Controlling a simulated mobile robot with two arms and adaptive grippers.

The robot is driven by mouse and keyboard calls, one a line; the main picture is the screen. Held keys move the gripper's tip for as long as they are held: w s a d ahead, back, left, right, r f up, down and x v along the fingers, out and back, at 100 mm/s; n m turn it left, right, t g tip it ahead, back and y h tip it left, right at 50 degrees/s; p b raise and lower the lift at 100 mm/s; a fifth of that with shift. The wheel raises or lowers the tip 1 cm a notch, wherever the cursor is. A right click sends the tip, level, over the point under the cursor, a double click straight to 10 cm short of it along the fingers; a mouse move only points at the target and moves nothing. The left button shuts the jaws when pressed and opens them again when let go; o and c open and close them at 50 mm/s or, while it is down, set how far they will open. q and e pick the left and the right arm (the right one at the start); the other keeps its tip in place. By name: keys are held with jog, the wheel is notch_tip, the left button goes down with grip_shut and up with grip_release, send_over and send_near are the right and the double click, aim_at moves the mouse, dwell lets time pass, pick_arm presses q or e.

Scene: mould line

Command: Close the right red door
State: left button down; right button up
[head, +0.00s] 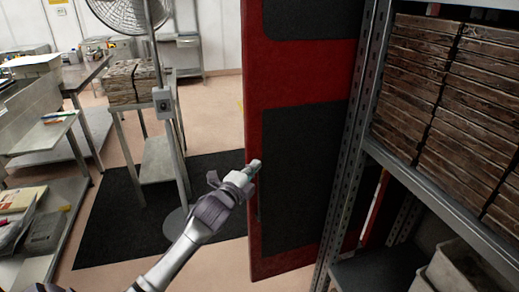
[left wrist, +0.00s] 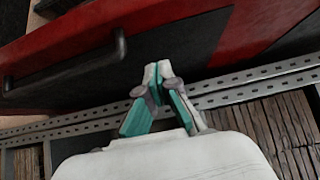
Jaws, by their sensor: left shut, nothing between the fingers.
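The right red door (head: 295,115) has dark grey panels and stands open at the left side of the metal shelf rack. Its panelled face and free left edge show in the head view. My left gripper (head: 254,167) is shut and empty, with its fingertips in front of the door near that free edge. I cannot tell whether they touch it. In the left wrist view the closed fingertips (left wrist: 157,68) are over the door's dark panel (left wrist: 180,55), and a black bar handle (left wrist: 65,62) is to their left. My right gripper is not in view.
The rack's perforated post (head: 352,150) stands right of the door, with stacked brown slabs (head: 430,80) on its shelf and grey bins (head: 462,265) below. A fan (head: 130,12) on a stand and a small table (head: 150,100) stand at left. A black mat (head: 115,225) covers the floor.

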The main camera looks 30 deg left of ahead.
aim_at(263, 146)
pick_arm(q)
jog(key=w+a, duration=0.1)
jog(key=w, duration=0.1)
jog(key=w+a+p, duration=0.1)
jog(key=w, duration=0.2)
jog(key=w+p, duration=0.1)
jog(key=w, duration=0.1)
jog(key=shift+w+a, duration=0.15)
jog(key=shift+a, duration=0.25)
jog(key=shift+w+a, duration=0.25)
jog(key=shift+a, duration=0.25)
jog(key=shift+w+f, duration=0.1)
jog(key=shift+f, duration=0.05)
jog(key=shift+a, duration=0.1)
